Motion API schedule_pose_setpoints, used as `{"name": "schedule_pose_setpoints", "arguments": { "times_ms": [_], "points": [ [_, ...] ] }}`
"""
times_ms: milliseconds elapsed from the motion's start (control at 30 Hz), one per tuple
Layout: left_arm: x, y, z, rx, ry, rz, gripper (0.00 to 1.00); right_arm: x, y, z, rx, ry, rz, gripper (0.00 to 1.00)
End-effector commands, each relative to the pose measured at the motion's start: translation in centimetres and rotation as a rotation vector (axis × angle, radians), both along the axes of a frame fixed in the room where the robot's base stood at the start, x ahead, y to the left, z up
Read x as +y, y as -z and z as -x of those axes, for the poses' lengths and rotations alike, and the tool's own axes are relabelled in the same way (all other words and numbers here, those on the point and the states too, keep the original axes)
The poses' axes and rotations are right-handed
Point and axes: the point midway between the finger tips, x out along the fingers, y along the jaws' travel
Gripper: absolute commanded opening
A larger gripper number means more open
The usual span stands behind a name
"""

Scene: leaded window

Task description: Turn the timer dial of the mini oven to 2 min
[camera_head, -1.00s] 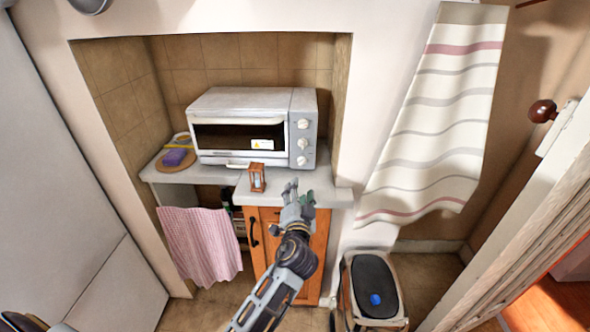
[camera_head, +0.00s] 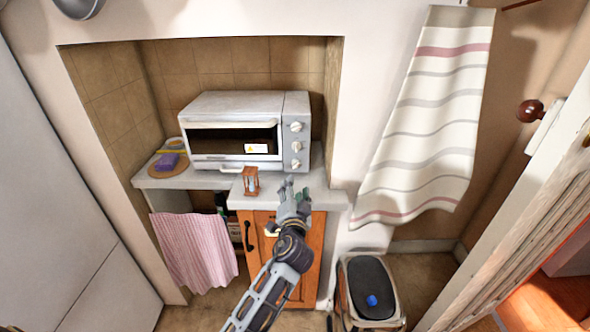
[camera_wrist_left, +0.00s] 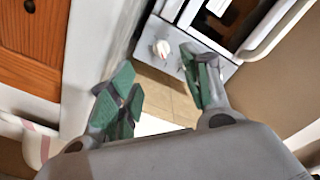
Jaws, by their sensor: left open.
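The white mini oven (camera_head: 243,106) stands on the counter in the tiled alcove, its door closed. Its grey right-hand panel carries a column of white knobs: an upper one (camera_head: 296,127), a middle one (camera_head: 297,146) and a lower one (camera_head: 296,163). Their markings are too small to read. My left gripper (camera_head: 291,186) is open and empty, in front of and below the panel, apart from the knobs. In the left wrist view, one knob (camera_wrist_left: 161,48) shows beyond the gap between the green-padded fingers (camera_wrist_left: 160,90). My right gripper is not in view.
A small wooden hourglass-like object (camera_head: 251,181) stands on the counter's front part (camera_head: 322,194), left of my gripper. A purple sponge (camera_head: 168,162) lies on a round board at left. A pink cloth (camera_head: 195,250) hangs below. A bin (camera_head: 371,290) stands at lower right.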

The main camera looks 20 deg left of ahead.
Motion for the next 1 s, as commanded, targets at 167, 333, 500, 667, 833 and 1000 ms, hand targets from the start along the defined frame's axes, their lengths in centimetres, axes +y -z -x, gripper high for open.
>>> {"name": "schedule_pose_setpoints", "arguments": {
  "times_ms": [167,333,500,667,833,1000],
  "points": [
    [0.5,-0.1,-1.6,-0.001,-0.001,-0.001,0.48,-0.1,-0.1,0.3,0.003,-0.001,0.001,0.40],
    [1.0,-0.1,-3.1,-0.001,-0.002,0.000,0.48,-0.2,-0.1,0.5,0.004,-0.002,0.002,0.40],
    [1.4,-0.1,-4.7,-0.001,-0.001,0.000,0.48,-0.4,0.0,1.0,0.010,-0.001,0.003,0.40],
    [1.8,-0.1,-6.1,-0.001,-0.001,0.000,0.48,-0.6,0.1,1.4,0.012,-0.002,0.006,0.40],
    [2.2,-0.1,-7.6,-0.001,-0.001,-0.001,0.48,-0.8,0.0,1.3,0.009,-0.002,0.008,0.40],
    [2.7,-0.1,-9.1,0.000,-0.002,-0.001,0.48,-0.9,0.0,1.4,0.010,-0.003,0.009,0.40]
  ]
}}
